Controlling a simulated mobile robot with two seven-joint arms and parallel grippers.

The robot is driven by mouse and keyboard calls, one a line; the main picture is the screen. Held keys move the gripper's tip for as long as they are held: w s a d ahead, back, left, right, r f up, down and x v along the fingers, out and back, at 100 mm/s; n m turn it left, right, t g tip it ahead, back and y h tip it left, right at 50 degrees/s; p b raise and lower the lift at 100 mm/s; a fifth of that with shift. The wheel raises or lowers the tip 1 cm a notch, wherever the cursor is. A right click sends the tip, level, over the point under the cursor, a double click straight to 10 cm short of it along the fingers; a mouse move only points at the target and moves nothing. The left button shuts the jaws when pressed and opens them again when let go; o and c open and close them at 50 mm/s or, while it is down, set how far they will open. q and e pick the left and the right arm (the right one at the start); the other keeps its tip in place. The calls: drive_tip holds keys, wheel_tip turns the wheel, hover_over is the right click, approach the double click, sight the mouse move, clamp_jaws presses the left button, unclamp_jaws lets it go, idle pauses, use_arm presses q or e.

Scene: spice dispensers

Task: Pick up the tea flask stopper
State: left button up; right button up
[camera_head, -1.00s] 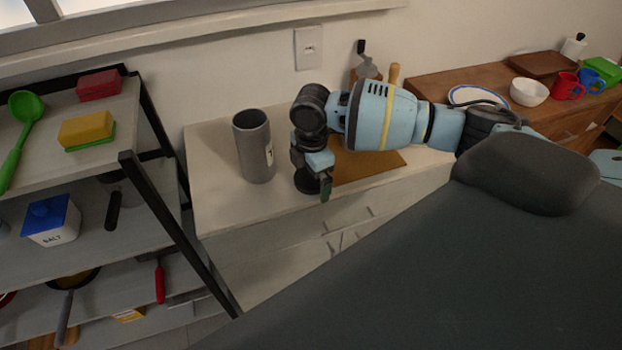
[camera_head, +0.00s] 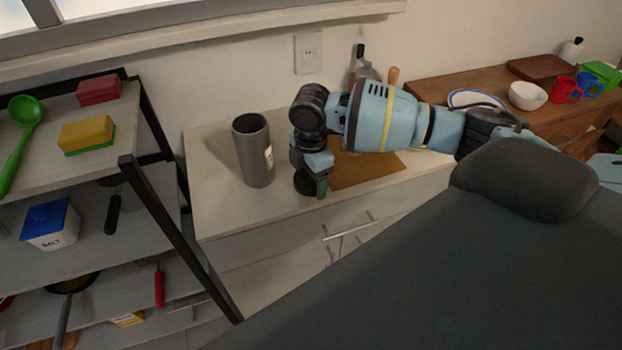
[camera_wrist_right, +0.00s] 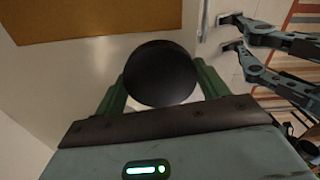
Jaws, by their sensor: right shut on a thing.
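The tea flask stopper (camera_wrist_right: 160,73) is a black round piece. In the right wrist view it sits between the green fingers of my right gripper (camera_wrist_right: 158,90), which are shut on it from both sides. In the head view the stopper (camera_head: 304,184) is low at the counter top, partly hidden by my right gripper (camera_head: 314,184). I cannot tell whether it touches the counter. The grey cylindrical tea flask (camera_head: 254,152) stands upright and open-topped just left of the gripper.
A brown board (camera_head: 368,170) lies on the counter (camera_head: 222,208) right of the gripper. A black-framed shelf (camera_head: 160,225) stands at the left, with a salt box (camera_head: 50,224) and a sponge (camera_head: 86,134). A wall rises behind the flask.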

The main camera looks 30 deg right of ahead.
wheel_tip(320, 180, up, 2)
drive_tip(key=shift+r, duration=0.25)
use_arm(q)
drive_tip(key=shift+w+a+r+p, duration=0.2)
drive_tip(key=shift+w+r+p, duration=0.4)
drive_tip(key=shift+r, duration=0.1)
use_arm(e)
drive_tip(key=s+r, duration=0.1)
drive_tip(key=s, duration=1.5)
drive_tip(key=shift+r, duration=0.3)
drive_tip(key=shift+d, duration=0.1)
